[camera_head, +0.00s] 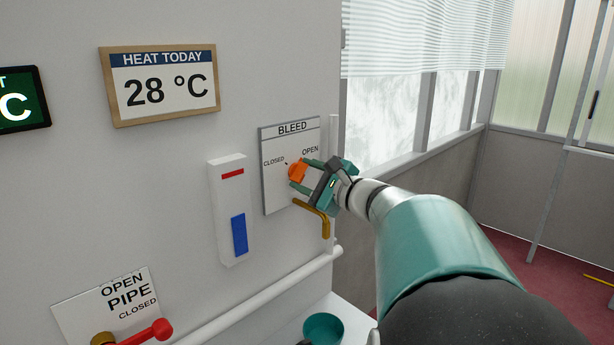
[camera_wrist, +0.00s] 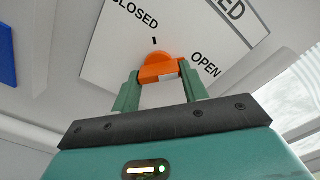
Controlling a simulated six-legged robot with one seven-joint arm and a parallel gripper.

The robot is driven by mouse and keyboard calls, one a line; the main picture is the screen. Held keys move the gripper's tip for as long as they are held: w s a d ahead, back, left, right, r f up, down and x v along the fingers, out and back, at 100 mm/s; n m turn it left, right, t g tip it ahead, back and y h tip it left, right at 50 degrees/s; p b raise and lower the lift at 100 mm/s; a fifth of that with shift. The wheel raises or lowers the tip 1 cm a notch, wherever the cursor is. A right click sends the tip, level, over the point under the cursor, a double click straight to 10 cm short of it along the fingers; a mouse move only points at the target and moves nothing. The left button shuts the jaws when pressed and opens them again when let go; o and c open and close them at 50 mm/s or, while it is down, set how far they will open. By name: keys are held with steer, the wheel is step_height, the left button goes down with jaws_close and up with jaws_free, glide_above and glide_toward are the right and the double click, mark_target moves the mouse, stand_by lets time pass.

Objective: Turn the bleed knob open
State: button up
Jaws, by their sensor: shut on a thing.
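The orange bleed knob (camera_head: 297,172) sits on a white plate (camera_head: 277,191) headed BLEED, with CLOSED on its left and OPEN on its upper right. My gripper (camera_head: 308,174) reaches in from the right and is shut on the knob. In the wrist view the knob (camera_wrist: 160,68) is between the two green fingers (camera_wrist: 160,88). A short black mark (camera_wrist: 154,40) shows near the knob, between the words CLOSED and OPEN. The fingers hide part of the knob's sides.
A brass spout (camera_head: 314,213) juts out just below the knob. A white gauge box (camera_head: 231,209) with red and blue marks is on the wall to the left. A white pipe (camera_head: 270,290) runs lower down, above a teal cup (camera_head: 323,327). A red-handled pipe valve (camera_head: 150,333) is at lower left.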

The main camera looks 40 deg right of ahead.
steer(key=shift+f+m, duration=0.1)
steer(key=shift+m, duration=0.4)
steer(key=o, duration=1)
steer(key=shift+s, duration=0.1)
steer(key=s, duration=1.3)
steer(key=shift+s+d, duration=0.2)
steer(key=shift+s, duration=0.15)
